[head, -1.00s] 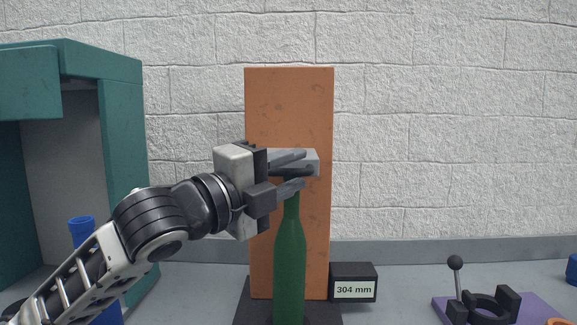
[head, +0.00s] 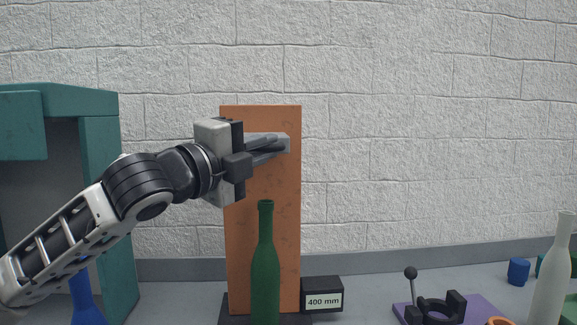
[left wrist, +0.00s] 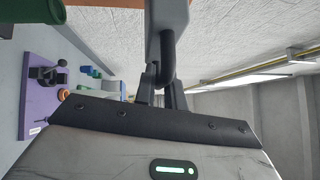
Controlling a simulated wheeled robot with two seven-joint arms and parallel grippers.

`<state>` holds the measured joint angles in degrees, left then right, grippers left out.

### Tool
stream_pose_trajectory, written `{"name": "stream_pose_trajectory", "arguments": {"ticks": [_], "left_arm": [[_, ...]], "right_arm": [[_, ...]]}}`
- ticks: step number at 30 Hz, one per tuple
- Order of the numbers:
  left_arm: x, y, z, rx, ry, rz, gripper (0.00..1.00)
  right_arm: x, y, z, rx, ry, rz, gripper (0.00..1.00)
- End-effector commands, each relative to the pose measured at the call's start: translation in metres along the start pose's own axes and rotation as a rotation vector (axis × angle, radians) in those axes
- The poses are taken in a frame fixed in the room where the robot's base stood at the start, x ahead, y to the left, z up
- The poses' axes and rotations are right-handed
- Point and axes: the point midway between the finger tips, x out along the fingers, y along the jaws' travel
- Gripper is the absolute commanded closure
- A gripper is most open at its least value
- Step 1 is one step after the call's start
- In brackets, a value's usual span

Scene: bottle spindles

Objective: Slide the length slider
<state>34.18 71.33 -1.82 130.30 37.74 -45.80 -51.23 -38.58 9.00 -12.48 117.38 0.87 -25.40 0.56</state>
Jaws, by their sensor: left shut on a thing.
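The orange upright board (head: 262,200) stands on a dark base at the middle of the head view. A grey slider block (head: 284,138) sits high on its face. My left gripper (head: 277,149) reaches in from the left and is shut on the slider's dark handle (left wrist: 168,55), which shows between the fingers in the left wrist view. The green bottle (head: 265,265) stands upright before the board, its top clearly below the slider. The black display box (head: 322,300) at the board's lower right reads 400 mm. My right gripper is not in view.
A teal cabinet (head: 100,150) stands at the left with a blue bottle (head: 84,300) before it. A purple base (head: 480,304) with a lever and black holder is at the right. A white bottle (head: 552,270) and a blue cup (head: 518,272) stand farther right.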

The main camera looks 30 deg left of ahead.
Motion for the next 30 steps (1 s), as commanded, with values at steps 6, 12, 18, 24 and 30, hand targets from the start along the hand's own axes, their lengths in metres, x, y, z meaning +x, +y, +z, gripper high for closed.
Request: {"name": "stream_pose_trajectory", "arguments": {"ticks": [6,12,18,24,30], "left_arm": [[-0.003,-0.009,0.004,0.000,-0.008,-0.014,1.00],[-0.002,-0.011,0.004,0.001,-0.009,-0.020,0.75],[-0.001,-0.008,0.003,0.001,-0.007,-0.011,0.68],[-0.005,-0.003,0.003,0.001,-0.007,-0.005,0.68],[-0.027,0.003,0.002,0.007,-0.007,-0.002,0.68]], "right_arm": [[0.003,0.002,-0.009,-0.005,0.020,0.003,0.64],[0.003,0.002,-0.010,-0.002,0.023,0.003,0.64],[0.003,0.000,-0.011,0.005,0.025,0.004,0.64],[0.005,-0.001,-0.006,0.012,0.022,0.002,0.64],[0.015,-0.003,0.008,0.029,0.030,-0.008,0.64]]}}
